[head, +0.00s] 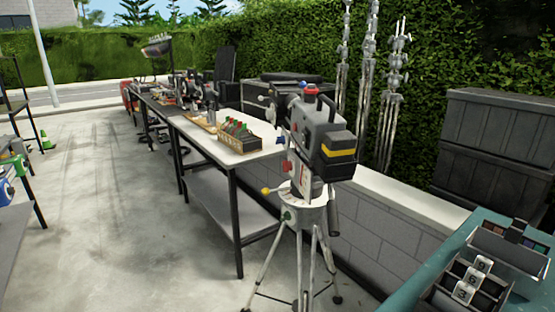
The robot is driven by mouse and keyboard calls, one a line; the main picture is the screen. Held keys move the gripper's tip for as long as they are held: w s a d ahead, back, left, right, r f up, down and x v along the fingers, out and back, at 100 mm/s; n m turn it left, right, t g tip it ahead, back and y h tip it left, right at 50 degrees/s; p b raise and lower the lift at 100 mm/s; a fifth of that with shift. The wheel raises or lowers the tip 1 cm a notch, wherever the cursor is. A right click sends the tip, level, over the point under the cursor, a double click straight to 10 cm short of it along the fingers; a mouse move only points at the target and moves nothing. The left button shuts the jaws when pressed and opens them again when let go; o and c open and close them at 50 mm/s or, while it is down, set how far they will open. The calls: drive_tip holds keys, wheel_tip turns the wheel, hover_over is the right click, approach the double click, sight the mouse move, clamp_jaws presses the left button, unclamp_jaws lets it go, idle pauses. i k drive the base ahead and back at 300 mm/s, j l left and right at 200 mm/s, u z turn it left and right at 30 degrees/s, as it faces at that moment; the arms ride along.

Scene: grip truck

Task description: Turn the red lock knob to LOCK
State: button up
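A grey camera (318,135) with a yellow stripe stands on a pale tripod (305,215) in the middle of the head view. A small red knob (287,166) sticks out on the left side of the mount below the camera body. It is too small to read its angle or any LOCK marking. A yellow knob (265,191) and a green knob (287,215) sit lower on the tripod head. My gripper is not in view.
A long white-topped table (235,150) with a box of green-topped items (240,135) runs behind the tripod. A teal surface (420,272) with numbered blocks is at the lower right. Open concrete floor (110,220) lies to the left. Tripod legs spread at the front.

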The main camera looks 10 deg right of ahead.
sight(287, 165)
drive_tip(key=i+j+z, duration=0.1)
drive_tip(key=i+j, duration=1.25)
drive_tip(key=j, duration=0.15)
drive_tip(key=i+j+z, duration=0.15)
drive_tip(key=i+j, duration=0.55)
